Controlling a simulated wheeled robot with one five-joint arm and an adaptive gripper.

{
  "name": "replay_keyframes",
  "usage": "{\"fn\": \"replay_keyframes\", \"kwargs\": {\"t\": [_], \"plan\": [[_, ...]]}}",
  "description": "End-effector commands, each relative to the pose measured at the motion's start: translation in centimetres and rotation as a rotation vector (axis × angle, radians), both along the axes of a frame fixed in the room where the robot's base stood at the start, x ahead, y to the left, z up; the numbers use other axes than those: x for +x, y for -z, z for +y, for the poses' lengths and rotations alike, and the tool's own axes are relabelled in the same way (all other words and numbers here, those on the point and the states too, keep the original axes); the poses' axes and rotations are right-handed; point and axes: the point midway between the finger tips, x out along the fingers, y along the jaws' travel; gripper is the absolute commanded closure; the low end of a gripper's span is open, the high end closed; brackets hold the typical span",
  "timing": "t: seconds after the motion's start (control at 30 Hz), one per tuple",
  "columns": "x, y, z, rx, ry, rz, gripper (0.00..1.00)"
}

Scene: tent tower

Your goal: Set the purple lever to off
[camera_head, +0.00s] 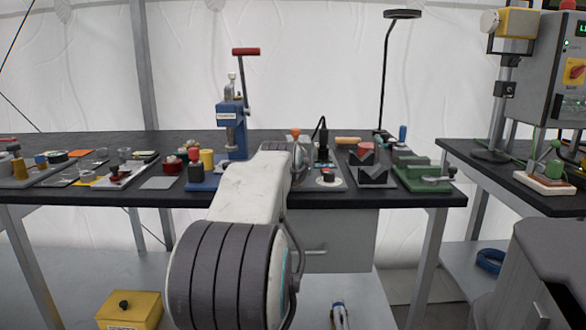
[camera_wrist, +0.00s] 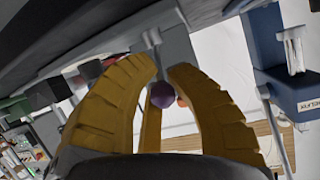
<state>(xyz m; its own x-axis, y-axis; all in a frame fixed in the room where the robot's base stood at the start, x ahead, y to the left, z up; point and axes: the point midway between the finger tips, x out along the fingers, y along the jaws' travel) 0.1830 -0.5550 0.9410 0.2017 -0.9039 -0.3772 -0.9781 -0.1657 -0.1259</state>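The purple lever's faceted knob (camera_wrist: 163,94) shows in the wrist view, between the yellow fingers of my gripper (camera_wrist: 163,66). A grey stem or bracket runs up from behind it. The fingers are apart, with a gap between their tips, and I cannot tell whether any finger touches the knob. In the head view my arm reaches over the front of the black workbench (camera_head: 120,190); it hides most of my gripper, and I do not see the purple lever there.
A blue press (camera_head: 230,117) with a red-handled lever (camera_head: 245,51) stands left of my arm. An orange knob (camera_head: 295,133) shows just past it. Dark V-blocks (camera_head: 372,172) and a green vise (camera_head: 420,172) sit to the right. A control box (camera_head: 562,70) stands at far right.

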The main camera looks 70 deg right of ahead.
Motion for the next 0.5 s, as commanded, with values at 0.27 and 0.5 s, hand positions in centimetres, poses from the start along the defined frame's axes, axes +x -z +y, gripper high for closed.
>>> {"fn": "replay_keyframes", "kwargs": {"t": [0.27, 0.5], "plan": [[0.16, 0.21, 0.09, 0.006, -0.003, 0.001, 1.0], [0.24, -0.09, 0.04, 0.021, -0.005, 0.006, 1.0]]}}
